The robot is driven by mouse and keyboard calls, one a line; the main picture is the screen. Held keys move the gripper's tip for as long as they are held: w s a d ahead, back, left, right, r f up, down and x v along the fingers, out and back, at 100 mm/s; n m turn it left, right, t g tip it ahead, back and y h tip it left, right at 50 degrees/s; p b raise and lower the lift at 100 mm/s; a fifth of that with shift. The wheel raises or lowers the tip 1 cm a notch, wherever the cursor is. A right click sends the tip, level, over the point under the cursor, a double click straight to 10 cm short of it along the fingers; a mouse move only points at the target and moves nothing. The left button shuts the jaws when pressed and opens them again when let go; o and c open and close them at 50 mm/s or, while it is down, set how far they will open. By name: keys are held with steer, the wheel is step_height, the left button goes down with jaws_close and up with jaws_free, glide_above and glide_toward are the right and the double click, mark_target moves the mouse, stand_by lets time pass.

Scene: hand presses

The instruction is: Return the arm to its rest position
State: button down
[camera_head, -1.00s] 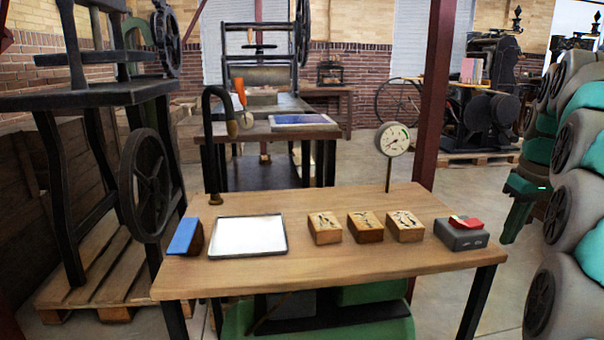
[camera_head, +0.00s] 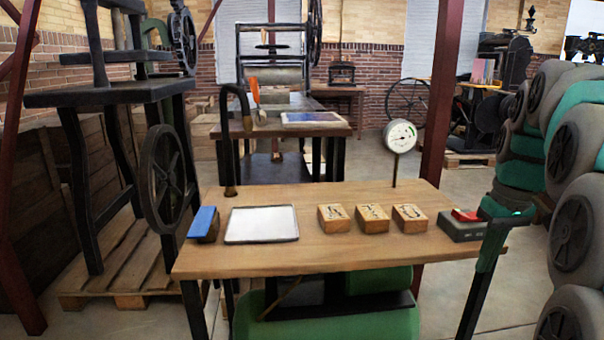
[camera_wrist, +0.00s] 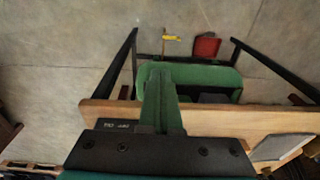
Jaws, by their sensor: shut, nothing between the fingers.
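My arm shows along the right edge of the head view as grey and green links. My gripper (camera_head: 484,268) has green fingers pointing down near the table's right front corner. It looks to be in front of the table leg there; the gap between them is hard to judge. In the wrist view the fingers of my gripper (camera_wrist: 158,72) lie together with nothing between them. They appear over the front edge of the table.
The wooden table (camera_head: 300,252) holds a white tray (camera_head: 262,238), a blue-topped block (camera_head: 203,222), three wooden blocks and a grey box (camera_head: 459,230) with a red piece. A round dial (camera_head: 400,136) stands behind. Open floor (camera_head: 430,190) lies behind the table.

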steer(key=s+a+f+g, duration=0.1)
steer(key=s+a+f, duration=0.6)
steer(key=s+a, duration=0.45)
steer(key=s+a+f+g, duration=0.1)
steer(key=s+a+f, duration=0.3)
steer(key=s, duration=0.3)
steer(key=s+a+f, duration=0.4)
steer(key=s+f, duration=0.2)
steer(key=s, duration=0.1)
steer(key=shift+s+f+m+g+h, duration=0.2)
steer(key=shift+f+m+g+h, duration=0.1)
steer(key=shift+m+g, duration=0.1)
